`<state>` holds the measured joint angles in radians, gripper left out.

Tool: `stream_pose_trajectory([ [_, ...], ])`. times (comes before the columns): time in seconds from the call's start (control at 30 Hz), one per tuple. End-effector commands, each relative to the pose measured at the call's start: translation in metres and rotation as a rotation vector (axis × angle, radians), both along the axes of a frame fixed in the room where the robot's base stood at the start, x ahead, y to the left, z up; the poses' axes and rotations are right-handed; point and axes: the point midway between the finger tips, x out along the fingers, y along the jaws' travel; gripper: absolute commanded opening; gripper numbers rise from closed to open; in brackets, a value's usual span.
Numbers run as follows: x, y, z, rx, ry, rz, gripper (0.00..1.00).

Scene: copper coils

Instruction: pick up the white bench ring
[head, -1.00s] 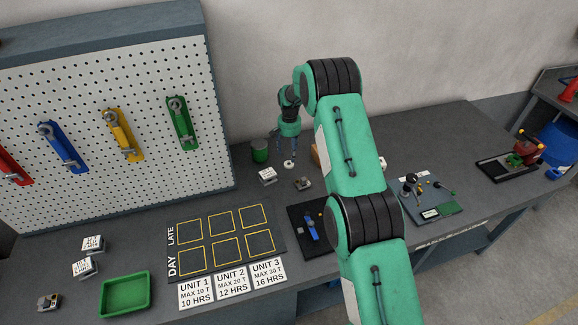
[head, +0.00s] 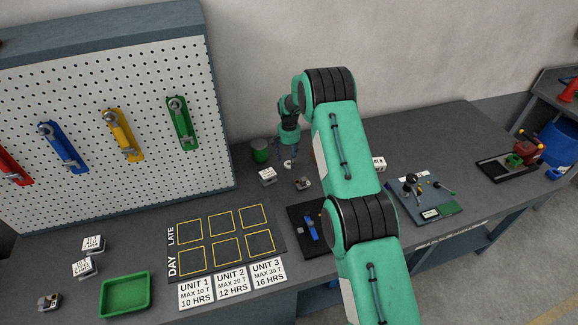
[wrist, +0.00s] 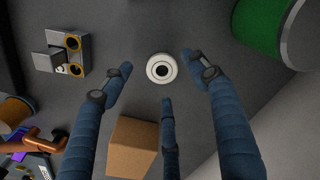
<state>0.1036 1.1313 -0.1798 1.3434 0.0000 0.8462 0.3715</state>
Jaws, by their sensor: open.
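The white bench ring (wrist: 152,70) lies flat on the grey bench in the upper middle of the wrist view, with a dark centre. My gripper (wrist: 158,78) is open above it, its three blue fingers spread, with the ring between the tips in that view. No finger visibly touches the ring. In the head view my gripper (head: 289,160) points down near the back wall, and its fingers mostly cover the ring there.
A green can (wrist: 268,25) stands at upper right in the wrist view, a brown block (wrist: 132,147) below the ring. A metal part with brass rings (wrist: 62,53) lies left. In the head view a white-labelled block (head: 268,177) sits close by.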

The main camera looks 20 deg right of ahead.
Motion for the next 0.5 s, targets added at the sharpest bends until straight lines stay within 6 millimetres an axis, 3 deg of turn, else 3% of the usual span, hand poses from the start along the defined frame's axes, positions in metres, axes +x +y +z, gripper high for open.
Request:
stream_pose_trajectory([
  [0.2, 0.000, 0.001, -0.022, 0.000, 0.002, 0.000, 0.60],
  [0.5, 0.000, 0.001, -0.030, 0.000, 0.000, 0.000, 0.60],
])
